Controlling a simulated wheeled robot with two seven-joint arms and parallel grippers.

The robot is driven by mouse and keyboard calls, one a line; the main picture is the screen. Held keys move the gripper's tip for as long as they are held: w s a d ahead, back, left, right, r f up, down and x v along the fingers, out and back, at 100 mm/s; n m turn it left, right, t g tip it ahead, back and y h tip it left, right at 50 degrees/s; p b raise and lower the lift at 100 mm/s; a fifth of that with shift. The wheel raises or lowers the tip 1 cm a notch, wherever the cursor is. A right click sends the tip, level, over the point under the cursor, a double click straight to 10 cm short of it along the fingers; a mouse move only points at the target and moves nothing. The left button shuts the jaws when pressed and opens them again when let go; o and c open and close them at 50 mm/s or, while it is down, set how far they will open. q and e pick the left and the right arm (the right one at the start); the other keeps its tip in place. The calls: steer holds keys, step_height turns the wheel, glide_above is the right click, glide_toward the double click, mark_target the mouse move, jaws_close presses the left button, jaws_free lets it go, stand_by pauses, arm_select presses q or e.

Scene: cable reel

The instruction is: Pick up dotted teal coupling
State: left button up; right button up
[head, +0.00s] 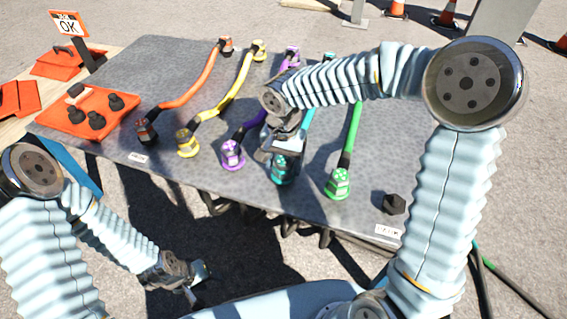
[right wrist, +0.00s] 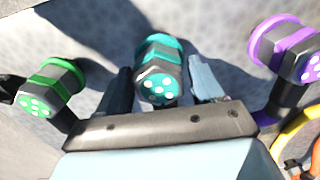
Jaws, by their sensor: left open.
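The dotted teal coupling (head: 281,170) is at the near end of a teal cable on the grey table. My left gripper (head: 198,281) is open and empty, low in front of the table.
The dotted green coupling (head: 338,183) and purple coupling (head: 232,153) lie on either side of the teal one. Yellow (head: 188,143) and orange (head: 147,131) couplings are further left. A black cap (head: 394,204) sits near the right corner; an orange board (head: 62,118) is at left.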

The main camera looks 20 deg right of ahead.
steer(key=c, duration=0.9)
steer(key=shift+o, duration=0.2)
steer(key=shift+r, duration=0.1)
